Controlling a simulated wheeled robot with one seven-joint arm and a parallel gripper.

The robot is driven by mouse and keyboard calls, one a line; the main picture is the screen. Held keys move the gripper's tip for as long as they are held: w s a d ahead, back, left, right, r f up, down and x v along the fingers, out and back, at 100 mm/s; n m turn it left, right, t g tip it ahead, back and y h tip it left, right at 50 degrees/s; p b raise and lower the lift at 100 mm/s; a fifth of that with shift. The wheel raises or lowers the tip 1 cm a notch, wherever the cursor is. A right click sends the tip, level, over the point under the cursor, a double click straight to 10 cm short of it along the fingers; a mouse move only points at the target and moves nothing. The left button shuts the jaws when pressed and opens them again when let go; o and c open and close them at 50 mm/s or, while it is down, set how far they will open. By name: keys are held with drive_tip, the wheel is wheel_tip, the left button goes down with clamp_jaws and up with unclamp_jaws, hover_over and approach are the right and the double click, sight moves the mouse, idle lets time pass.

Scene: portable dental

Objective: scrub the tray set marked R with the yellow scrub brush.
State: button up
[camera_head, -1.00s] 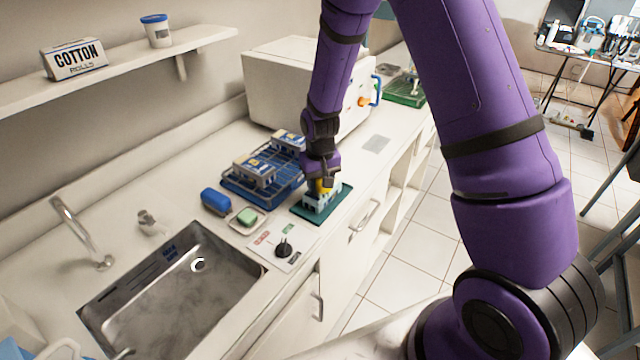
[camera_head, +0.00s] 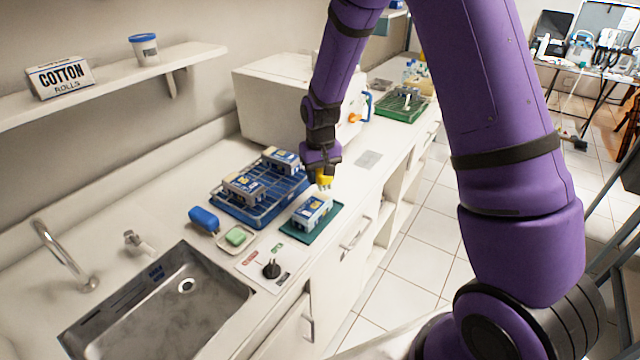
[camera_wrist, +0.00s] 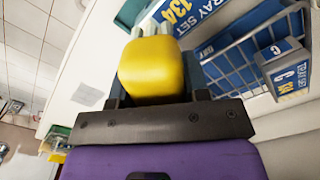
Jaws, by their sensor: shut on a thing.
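The yellow scrub brush (camera_head: 324,181) is in my gripper (camera_head: 321,168); its yellow body fills the jaws in the wrist view (camera_wrist: 152,68). My gripper is shut on it, raised just above and behind a blue and white tray set (camera_head: 309,211). That tray set lies on a green mat (camera_head: 325,231); brush and tray set look apart. In the wrist view its blue label (camera_wrist: 185,14) reads "TRAY SET" with a number, but its letter is out of sight. Two similar tray sets, a nearer one (camera_head: 245,188) and a farther one (camera_head: 283,160), sit in a blue wire rack (camera_head: 262,213).
A blue roll-shaped item (camera_head: 204,219) and a green soap in a dish (camera_head: 236,237) lie left of the mat. A sink (camera_head: 160,310) is at the front left. A white boxy machine (camera_head: 285,100) stands behind the rack. The counter right of my gripper is mostly clear.

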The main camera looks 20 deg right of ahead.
drive_tip(key=shift+r, duration=1.55)
